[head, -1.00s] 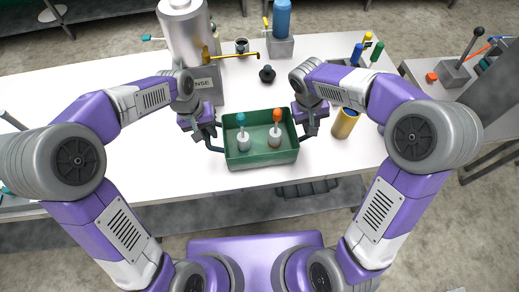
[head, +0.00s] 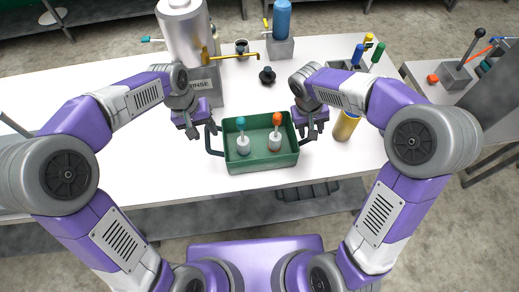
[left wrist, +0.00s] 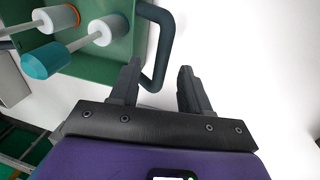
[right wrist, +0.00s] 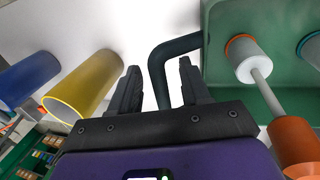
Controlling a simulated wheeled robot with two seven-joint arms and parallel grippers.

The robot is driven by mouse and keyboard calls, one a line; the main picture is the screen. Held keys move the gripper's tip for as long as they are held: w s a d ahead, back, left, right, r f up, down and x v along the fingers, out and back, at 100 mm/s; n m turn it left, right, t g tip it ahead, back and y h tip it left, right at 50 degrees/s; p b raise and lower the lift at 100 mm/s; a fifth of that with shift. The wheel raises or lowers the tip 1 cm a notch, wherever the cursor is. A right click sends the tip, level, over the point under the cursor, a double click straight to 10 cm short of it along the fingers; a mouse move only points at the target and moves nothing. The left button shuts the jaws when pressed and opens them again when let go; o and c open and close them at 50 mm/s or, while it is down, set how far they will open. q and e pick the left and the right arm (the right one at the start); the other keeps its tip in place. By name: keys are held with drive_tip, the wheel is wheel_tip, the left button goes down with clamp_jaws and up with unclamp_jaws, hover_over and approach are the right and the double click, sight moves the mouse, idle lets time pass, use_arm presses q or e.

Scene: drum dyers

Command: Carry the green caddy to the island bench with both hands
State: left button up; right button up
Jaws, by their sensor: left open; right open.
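The green caddy (head: 262,163) stands on the white bench near its front edge, with a dark loop handle at each end. Inside it stand a teal-topped white piece (head: 242,143) and an orange-topped white piece (head: 275,140). My left gripper (head: 194,134) is open and apart from the caddy's left end; in the left wrist view the left handle (left wrist: 160,60) shows just beyond its fingers. My right gripper (head: 312,136) is open at the right end; in the right wrist view the right handle (right wrist: 160,65) reaches between its fingertips. Neither gripper holds anything.
A yellow cylinder (head: 346,126) stands close to the right gripper. A metal tank with a brass tap (head: 232,56) and a small black knob-like piece (head: 267,76) are behind the caddy. The bench left of the caddy is clear. A side table stands at the right.

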drive_tip(key=shift+r, duration=0.25)
use_arm(q)
wheel_tip(320, 180, up, 9)
drive_tip(key=a, duration=0.1)
drive_tip(key=shift+a+f, duration=0.2)
drive_tip(key=shift+a, duration=0.05)
use_arm(e)
drive_tip(key=v, duration=1.1)
drive_tip(key=shift+r, duration=0.25)
drive_tip(key=shift+a, duration=0.1)
